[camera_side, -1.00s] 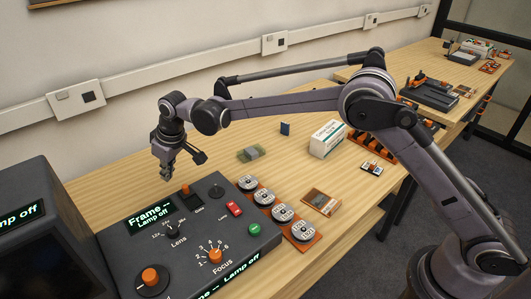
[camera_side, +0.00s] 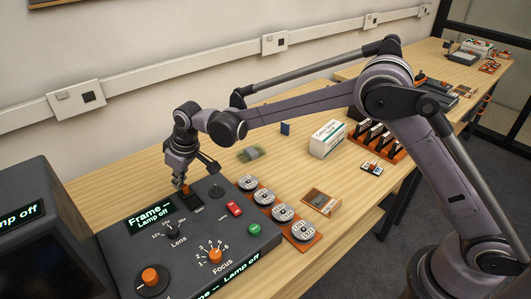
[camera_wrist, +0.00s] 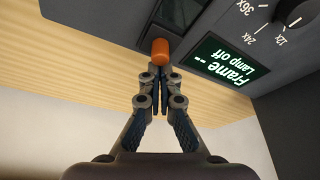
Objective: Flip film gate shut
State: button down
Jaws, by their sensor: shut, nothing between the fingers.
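The film gate (camera_side: 194,201) is a dark piece at the back edge of the grey console, with an orange-tipped lever (camera_side: 185,190). In the wrist view the orange tip (camera_wrist: 160,51) stands directly ahead of my fingertips, beside a dark recessed slot (camera_wrist: 182,12). My gripper (camera_side: 180,184) is shut and empty, pointing down at the lever from the back side. In the wrist view my gripper (camera_wrist: 160,70) has its closed tips right at the orange tip. I cannot tell whether they touch it.
The console (camera_side: 225,262) carries a lit display (camera_side: 151,216) reading "Frame --, Lamp off", a lens dial (camera_side: 171,230), a focus knob (camera_side: 215,255), a red switch (camera_side: 235,208) and a green button (camera_side: 254,229). Film reels (camera_side: 283,212) stand to its right.

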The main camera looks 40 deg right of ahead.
jog(key=shift+s, duration=2.35)
jog(key=w, duration=0.1)
jog(key=w+a, duration=0.2)
jog(key=w, duration=0.1)
jog(key=v, duration=1)
jog(key=shift+s, duration=0.1)
